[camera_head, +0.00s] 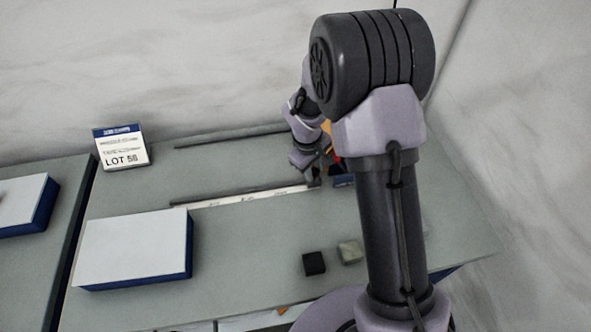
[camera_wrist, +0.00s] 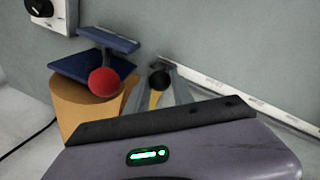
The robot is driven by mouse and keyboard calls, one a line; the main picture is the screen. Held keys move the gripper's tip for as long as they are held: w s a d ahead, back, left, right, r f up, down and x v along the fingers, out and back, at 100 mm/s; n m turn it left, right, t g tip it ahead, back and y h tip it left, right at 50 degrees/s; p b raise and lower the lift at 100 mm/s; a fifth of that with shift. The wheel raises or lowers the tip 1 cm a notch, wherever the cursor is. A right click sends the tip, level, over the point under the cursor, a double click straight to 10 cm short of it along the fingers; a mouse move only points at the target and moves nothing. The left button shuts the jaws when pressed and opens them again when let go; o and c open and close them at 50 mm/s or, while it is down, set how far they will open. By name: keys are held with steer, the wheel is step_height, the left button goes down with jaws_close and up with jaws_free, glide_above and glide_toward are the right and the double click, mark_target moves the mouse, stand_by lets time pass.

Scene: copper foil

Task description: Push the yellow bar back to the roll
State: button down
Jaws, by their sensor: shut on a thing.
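My gripper (camera_wrist: 160,84) is shut on a round black knob (camera_wrist: 160,79) in the wrist view. A small yellow part, seemingly the yellow bar (camera_wrist: 155,99), shows between the fingers just below the knob. Most of the bar is hidden by the fingers and my gripper body. The copper-coloured roll (camera_wrist: 82,108) stands to the left, apart from the fingers. A red ball (camera_wrist: 104,82) and dark blue plates (camera_wrist: 85,68) are at its top. In the head view my gripper (camera_head: 313,179) is low at the right end of the white scale strip (camera_head: 245,197); my arm hides much there.
Two dark rails (camera_head: 225,137) run along the grey table. A white-topped blue box (camera_head: 135,248) lies at the front left, and a LOT 58 sign (camera_head: 122,148) stands behind. A black cube (camera_head: 314,263) and a greenish cube (camera_head: 350,252) sit near the front. The table between the rails looks clear.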

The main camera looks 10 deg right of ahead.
steer(key=shift+d, duration=0.1)
steer(key=c, duration=1.1)
jaws_free()
steer(key=shift+d, duration=0.25)
steer(key=shift+a+r, duration=0.15)
step_height(320, 180, up, 17)
steer(key=s+a+p, duration=0.1)
steer(key=a+p, duration=0.1)
steer(key=p, duration=0.3)
steer(key=shift+s+a, duration=0.35)
steer(key=shift+s, duration=0.05)
steer(key=s+a+r+m+t+y+b, duration=0.1)
steer(key=s+m+b, duration=0.4)
steer(key=s, duration=0.6)
steer(key=s+a+r+m+t+y+b, duration=0.2)
steer(key=s+m+b, duration=0.4)
steer(key=s, duration=0.6)
steer(key=shift+s+t+y, duration=0.15)
steer(key=shift+t+y, duration=0.25)
steer(key=shift+t, duration=0.4)
